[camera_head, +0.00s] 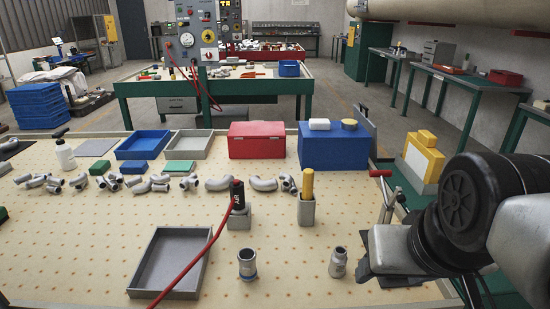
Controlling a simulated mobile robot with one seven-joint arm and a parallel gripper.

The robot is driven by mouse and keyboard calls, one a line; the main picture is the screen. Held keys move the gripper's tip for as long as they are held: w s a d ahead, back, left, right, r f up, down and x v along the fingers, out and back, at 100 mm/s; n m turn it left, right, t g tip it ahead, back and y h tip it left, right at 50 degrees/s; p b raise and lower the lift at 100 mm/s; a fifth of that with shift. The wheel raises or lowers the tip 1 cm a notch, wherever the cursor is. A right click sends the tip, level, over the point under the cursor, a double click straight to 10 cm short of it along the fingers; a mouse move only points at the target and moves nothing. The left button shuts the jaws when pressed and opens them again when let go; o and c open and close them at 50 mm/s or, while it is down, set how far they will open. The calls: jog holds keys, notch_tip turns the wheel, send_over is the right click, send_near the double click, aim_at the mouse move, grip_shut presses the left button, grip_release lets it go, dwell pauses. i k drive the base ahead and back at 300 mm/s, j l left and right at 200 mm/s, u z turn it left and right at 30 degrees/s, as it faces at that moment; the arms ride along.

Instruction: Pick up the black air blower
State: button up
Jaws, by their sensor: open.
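The black air blower (237,195) stands upright in a small grey holder (239,218) near the middle of the perforated table. A red hose (208,246) runs from it toward the lower left, across the grey tray. My gripper (364,256) is at the right of the picture, at the end of my arm, to the right of the blower and well apart from it. It is open, with nothing seen between its fingers. My arm's dark joint hides part of the table's right edge.
A yellow-handled tool (308,184) stands in a second holder (306,213) right of the blower. Two metal fittings (247,263) (338,262) stand in front. A grey tray (140,284) is at front left. Pipe elbows, a red box (256,141) and a blue box (334,149) lie behind.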

aim_at(236, 187)
jog(key=l+u, duration=0.1)
jog(key=u, duration=0.85)
